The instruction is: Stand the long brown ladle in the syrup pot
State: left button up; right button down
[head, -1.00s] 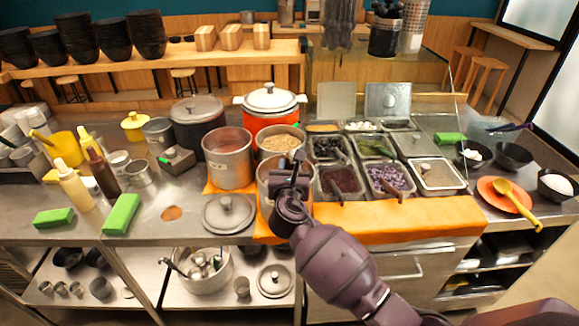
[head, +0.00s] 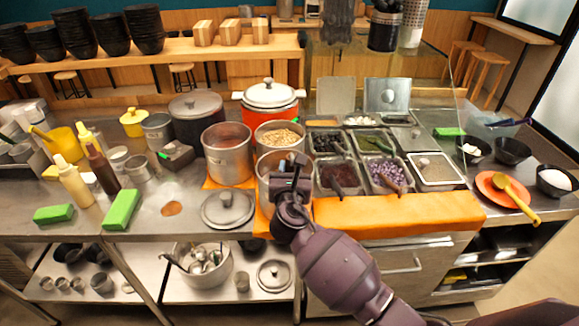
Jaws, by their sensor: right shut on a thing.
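My right gripper (head: 290,183) is shut at the front steel pot (head: 265,188), over its right side. It holds a dark, slim thing, seemingly the ladle's handle; my gripper and arm hide most of it, so its tilt and lower end cannot be told. The front pot's contents are mostly hidden. A taller steel pot (head: 228,158) with a reddish-brown filling stands behind it to the left. Another steel pot (head: 266,143) behind holds pale beans. I cannot tell for sure which pot is the syrup pot. My left gripper is not in view.
A steel lid (head: 228,208) lies left of the front pot. Topping trays (head: 362,160) with small scoops stand close on the right, behind an orange cloth (head: 400,213). A lidded orange pot (head: 270,100) stands at the back. The counter at front left is partly clear.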

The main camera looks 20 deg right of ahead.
jog(key=c, duration=0.8)
grip_release()
jog(key=shift+s+a+r, duration=0.1)
jog(key=shift+s+r, duration=0.4)
jog(key=shift+r, duration=1.6)
jog(key=shift+s+a+r, duration=0.1)
jog(key=shift+s+r, duration=0.35)
jog(key=shift+r, duration=1.7)
jog(key=shift+s+r, duration=0.5)
jog(key=shift+r, duration=1.6)
